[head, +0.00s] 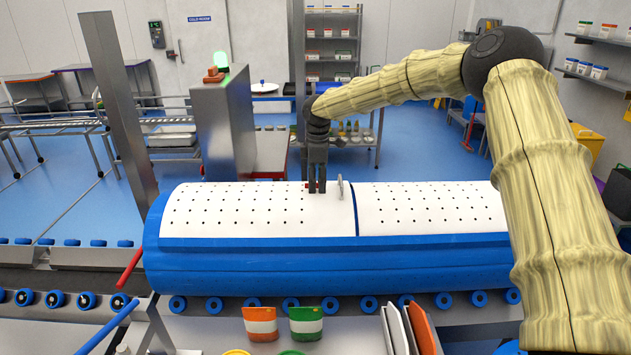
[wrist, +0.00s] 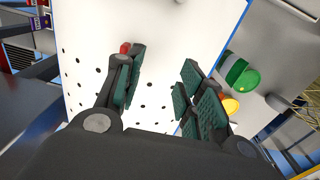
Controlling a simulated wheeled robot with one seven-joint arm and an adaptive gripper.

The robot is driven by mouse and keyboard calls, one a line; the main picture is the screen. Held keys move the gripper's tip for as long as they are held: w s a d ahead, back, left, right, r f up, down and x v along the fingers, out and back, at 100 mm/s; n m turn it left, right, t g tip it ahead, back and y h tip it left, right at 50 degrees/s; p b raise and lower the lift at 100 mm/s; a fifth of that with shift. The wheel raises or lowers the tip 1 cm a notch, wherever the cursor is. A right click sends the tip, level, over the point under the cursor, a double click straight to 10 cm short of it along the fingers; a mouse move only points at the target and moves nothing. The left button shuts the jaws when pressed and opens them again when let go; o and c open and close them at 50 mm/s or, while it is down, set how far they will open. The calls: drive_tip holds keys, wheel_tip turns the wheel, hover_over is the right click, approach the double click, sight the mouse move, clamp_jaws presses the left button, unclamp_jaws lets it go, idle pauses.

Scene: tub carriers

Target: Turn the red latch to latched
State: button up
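A small red piece (wrist: 125,47), which looks like the red latch, shows just past the tip of the left finger in the wrist view. In the head view a sliver of red (head: 307,186) shows beside my fingers; the rest is hidden, so its setting cannot be told. My gripper (head: 317,187) points down at the white perforated lid (head: 240,205) of the long blue tub carrier (head: 330,265). In the wrist view my gripper (wrist: 163,85) is open, with a clear gap and nothing between the pads. The red piece is beside the left finger; contact cannot be told.
A grey upright plate (head: 340,189) stands on the lid just right of my gripper. A red lever (head: 130,268) sticks out at the carrier's left end. A grey post (head: 118,100) and a steel cabinet (head: 225,125) stand to the left. Tubs (head: 305,323) sit in front.

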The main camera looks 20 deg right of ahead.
drive_tip(key=shift+w+a+f, duration=0.2)
drive_tip(key=shift+w+a, duration=0.05)
drive_tip(key=shift+w, duration=0.15)
drive_tip(key=w+f, duration=0.2)
drive_tip(key=w, duration=0.1)
drive_tip(key=w+f, duration=0.1)
drive_tip(key=shift+w+d+f, duration=0.2)
drive_tip(key=shift+d+f, duration=0.1)
drive_tip(key=shift+f, duration=0.1)
clamp_jaws()
drive_tip(key=shift+s+r, duration=0.2)
drive_tip(key=shift+s, duration=0.1)
drive_tip(key=shift+s+a, duration=0.1)
drive_tip(key=shift+s, duration=0.1)
drive_tip(key=c, duration=0.7)
unclamp_jaws()
drive_tip(key=shift+w+f+g, duration=0.3)
drive_tip(key=shift+w+f, duration=0.2)
drive_tip(key=shift+f, duration=0.05)
drive_tip(key=shift+o, duration=0.2)
drive_tip(key=shift+s+r, duration=0.1)
drive_tip(key=shift+o, duration=0.3)
drive_tip(key=shift+s+r, duration=0.15)
drive_tip(key=o, duration=0.6)
drive_tip(key=shift+r, duration=0.15)
